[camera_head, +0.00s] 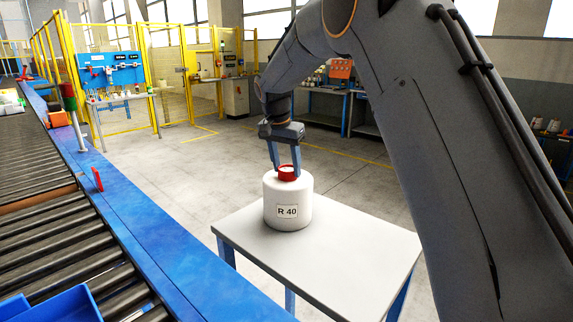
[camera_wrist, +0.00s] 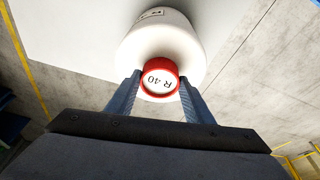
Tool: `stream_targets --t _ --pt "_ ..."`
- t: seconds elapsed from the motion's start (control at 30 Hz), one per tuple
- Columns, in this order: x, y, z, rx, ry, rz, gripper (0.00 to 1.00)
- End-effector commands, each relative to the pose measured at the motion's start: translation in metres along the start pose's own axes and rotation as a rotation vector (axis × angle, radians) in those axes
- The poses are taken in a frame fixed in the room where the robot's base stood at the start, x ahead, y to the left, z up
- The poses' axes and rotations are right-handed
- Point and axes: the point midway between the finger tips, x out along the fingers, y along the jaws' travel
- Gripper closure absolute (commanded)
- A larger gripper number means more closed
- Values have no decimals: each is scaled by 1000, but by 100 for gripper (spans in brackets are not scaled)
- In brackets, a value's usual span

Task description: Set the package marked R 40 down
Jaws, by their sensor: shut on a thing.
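The package marked R 40 (camera_head: 288,203) is a white bobbin with a red top and a label on its side. In the head view it is upright at the far left part of the white table (camera_head: 345,262). I cannot tell whether its base touches the table top. My gripper (camera_head: 287,172) points down from above and is shut on the red top. In the wrist view the fingers of my gripper (camera_wrist: 160,88) are on both sides of the red cap (camera_wrist: 160,79), which reads R 40. The white body (camera_wrist: 165,38) shows beyond it.
A roller conveyor (camera_head: 50,230) with a blue side rail (camera_head: 130,218) runs along the left. A blue bin (camera_head: 55,307) is at the lower left. The table's right and front parts are clear. Yellow fencing (camera_head: 170,75) and workbenches stand far behind.

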Motion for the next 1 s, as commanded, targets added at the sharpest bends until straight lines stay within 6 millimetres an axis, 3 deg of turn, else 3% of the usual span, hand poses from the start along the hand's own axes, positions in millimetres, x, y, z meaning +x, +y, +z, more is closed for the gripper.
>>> stream_targets --t 0.03,0.07,0.13,0.57,1.0 --pt "-1 -1 -1 0 3 -3 100" --pt "1 0 0 0 0 0 48" --pt "1 0 0 0 0 0 36" --pt "-7 0 -1 0 1 -1 34" --pt "-88 -1 -1 0 3 -3 34"
